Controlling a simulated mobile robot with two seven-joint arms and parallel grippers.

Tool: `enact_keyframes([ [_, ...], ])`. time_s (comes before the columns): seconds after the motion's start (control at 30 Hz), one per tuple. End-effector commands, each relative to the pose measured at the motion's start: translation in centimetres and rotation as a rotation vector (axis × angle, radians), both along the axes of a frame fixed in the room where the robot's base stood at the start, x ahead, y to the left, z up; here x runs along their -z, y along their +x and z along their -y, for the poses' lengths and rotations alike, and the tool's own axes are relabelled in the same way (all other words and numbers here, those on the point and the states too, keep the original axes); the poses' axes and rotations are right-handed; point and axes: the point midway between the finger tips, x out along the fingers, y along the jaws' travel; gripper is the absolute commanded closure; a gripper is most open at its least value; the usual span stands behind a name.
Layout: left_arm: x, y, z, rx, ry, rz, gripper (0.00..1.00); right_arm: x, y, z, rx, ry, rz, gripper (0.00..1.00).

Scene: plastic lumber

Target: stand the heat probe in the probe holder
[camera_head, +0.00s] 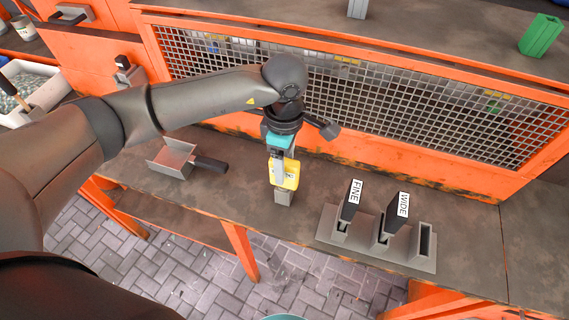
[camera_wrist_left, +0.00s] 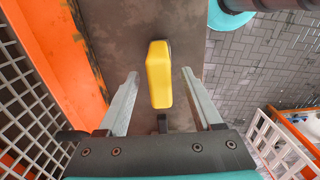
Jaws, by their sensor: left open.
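A yellow block-shaped tool with a dark side, which looks like the heat probe (camera_head: 291,174), is over the bench below my left wrist. My left gripper (camera_head: 281,182) points down at it, with its grey fingers partly overlapping it. In the left wrist view the probe (camera_wrist_left: 158,75) shows between the two spread fingers of the open gripper (camera_wrist_left: 160,74); I cannot tell whether they touch it. A grey slotted rack (camera_head: 376,253) stands to the right, possibly the probe holder. Its right slot (camera_head: 424,241) looks empty. My right gripper is out of view.
Black-handled tools labelled FINE (camera_head: 350,202) and WIDE (camera_head: 396,213) stand in the rack's other slots. A grey dustpan-like scoop (camera_head: 173,158) lies on the bench to the left. An orange-framed mesh panel (camera_head: 400,95) rises behind. Bench between the gripper and rack is clear.

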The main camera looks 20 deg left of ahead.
Motion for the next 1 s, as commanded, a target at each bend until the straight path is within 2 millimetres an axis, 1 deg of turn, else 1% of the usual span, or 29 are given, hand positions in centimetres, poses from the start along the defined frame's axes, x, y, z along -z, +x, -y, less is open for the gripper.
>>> enact_keyframes([
  [0.3, -7.5, 0.2, 0.0, 0.001, -0.001, 0.007, 0.33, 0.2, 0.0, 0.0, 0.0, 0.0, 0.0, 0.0],
  [0.4, -9.7, 0.1, 0.0, 0.002, 0.0, 0.007, 0.33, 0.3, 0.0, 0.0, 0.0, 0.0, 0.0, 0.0],
  [0.5, -11.5, 0.1, 0.0, 0.001, 0.0, 0.006, 0.33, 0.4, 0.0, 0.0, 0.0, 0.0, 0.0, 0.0],
  [0.6, -12.8, 0.1, 0.0, 0.001, 0.0, 0.004, 0.33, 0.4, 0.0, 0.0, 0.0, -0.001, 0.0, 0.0],
  [0.7, -13.5, 0.0, 0.0, 0.0, 0.0, 0.002, 0.33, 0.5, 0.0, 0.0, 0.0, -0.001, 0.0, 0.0],
  [0.8, -13.8, 0.0, 0.0, 0.0, 0.0, 0.001, 0.33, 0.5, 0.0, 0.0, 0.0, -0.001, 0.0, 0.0],
  [1.0, -13.9, 0.0, 0.0, 0.0, 0.0, 0.0, 0.33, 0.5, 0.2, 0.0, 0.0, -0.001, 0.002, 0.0],
])
